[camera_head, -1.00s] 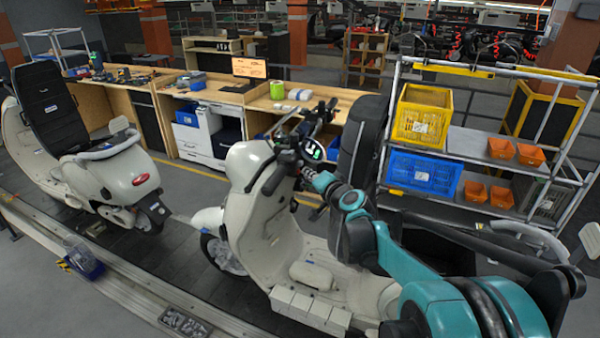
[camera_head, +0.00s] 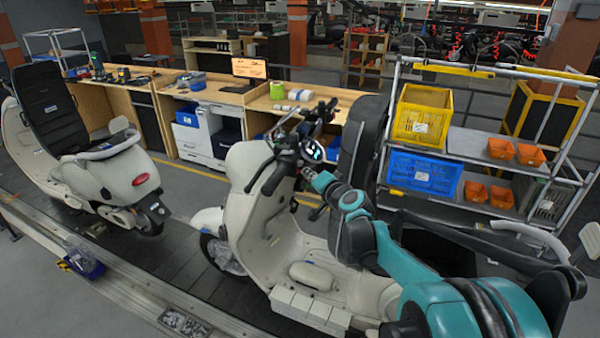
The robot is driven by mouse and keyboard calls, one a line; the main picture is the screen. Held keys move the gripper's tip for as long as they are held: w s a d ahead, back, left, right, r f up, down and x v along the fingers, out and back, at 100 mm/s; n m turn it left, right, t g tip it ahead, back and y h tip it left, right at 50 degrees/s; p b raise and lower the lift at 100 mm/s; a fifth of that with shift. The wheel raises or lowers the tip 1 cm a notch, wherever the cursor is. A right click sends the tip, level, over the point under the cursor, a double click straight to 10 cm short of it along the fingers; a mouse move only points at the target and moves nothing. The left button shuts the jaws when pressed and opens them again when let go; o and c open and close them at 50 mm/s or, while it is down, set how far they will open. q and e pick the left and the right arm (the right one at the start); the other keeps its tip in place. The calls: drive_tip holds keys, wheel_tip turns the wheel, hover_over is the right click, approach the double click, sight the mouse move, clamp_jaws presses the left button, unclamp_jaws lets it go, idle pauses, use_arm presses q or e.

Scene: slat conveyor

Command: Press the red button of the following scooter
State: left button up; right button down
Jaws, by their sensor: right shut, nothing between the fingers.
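A cream scooter (camera_head: 248,205) stands upright on the conveyor in the middle of the view, facing left. Its dark handlebar (camera_head: 275,175) carries a small round display (camera_head: 312,151) lit pale blue. The red button cannot be made out; it is too small or hidden near the handlebar. My right arm comes in from the lower right, over the scooter's rear part. My right gripper (camera_head: 306,170) is shut and empty, close by the handlebar and display; I cannot tell whether it touches them. My left gripper is not in view.
Another cream scooter (camera_head: 110,178) with a red tail light stands ahead on the left. A metal rail (camera_head: 130,292) borders the conveyor in front. Workbenches stand behind. A rack (camera_head: 470,140) with yellow, blue and orange bins is at the right. The conveyor between the scooters is clear.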

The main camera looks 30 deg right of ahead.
drive_tip(key=shift+s+d, duration=0.35)
drive_tip(key=shift+s, duration=0.1)
drive_tip(key=shift+s+d, duration=1.75)
drive_tip(key=shift+s, duration=0.05)
drive_tip(key=s+a+f+n+g+y+b, duration=0.1)
drive_tip(key=s+a+f+n+g+b, duration=0.15)
drive_tip(key=s+a+f+b, duration=0.45)
drive_tip(key=s+a+f+n+g+y+b, duration=0.2)
drive_tip(key=s+a+f+n+b, duration=0.2)
drive_tip(key=a+f+b, duration=0.6)
drive_tip(key=s+a+f+n+g+h+b, duration=0.1)
drive_tip(key=s+a+f+n+g+b, duration=0.1)
drive_tip(key=s+f+b, duration=0.3)
drive_tip(key=s+a+f+n+g+h+b, duration=0.1)
drive_tip(key=s+f+b, duration=0.4)
drive_tip(key=s+f, duration=0.5)
wheel_tip(320, 180, down, 10)
drive_tip(key=shift+s+a+r+n+g+h+b, duration=0.15)
drive_tip(key=shift+s+a+n+g+h+b, duration=0.25)
drive_tip(key=shift+a+n, duration=0.8)
